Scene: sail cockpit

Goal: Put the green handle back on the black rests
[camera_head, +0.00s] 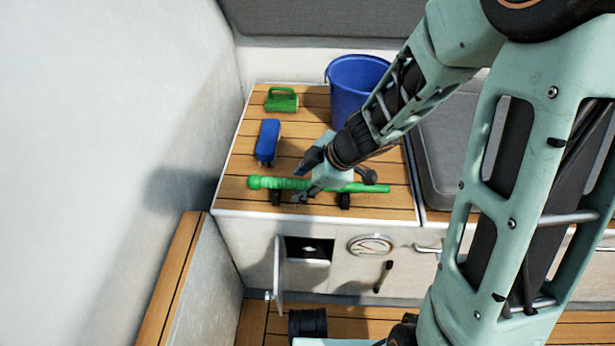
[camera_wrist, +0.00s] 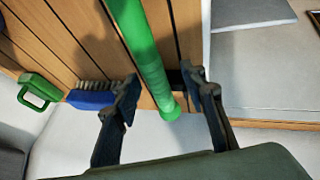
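The green handle (camera_head: 267,183) is a long bar with a rounded left end, lying along the front of the wooden counter. Two black rests, the left one (camera_head: 276,198) and the right one (camera_head: 344,200), show under it. I cannot tell whether it is seated in them. My gripper (camera_head: 312,184) is down over the middle of the handle. In the wrist view the handle (camera_wrist: 150,65) runs between the two separated fingers of my gripper (camera_wrist: 160,88), with gaps beside it. Part of one black rest (camera_wrist: 175,79) shows by the right finger.
A blue brush (camera_head: 268,140) and a green handled object (camera_head: 282,100) lie behind on the counter (camera_head: 235,165). A blue bucket (camera_head: 352,85) stands at the back. Below the front edge are an open hatch door (camera_head: 278,270) and a round gauge (camera_head: 371,245). A white wall closes the left.

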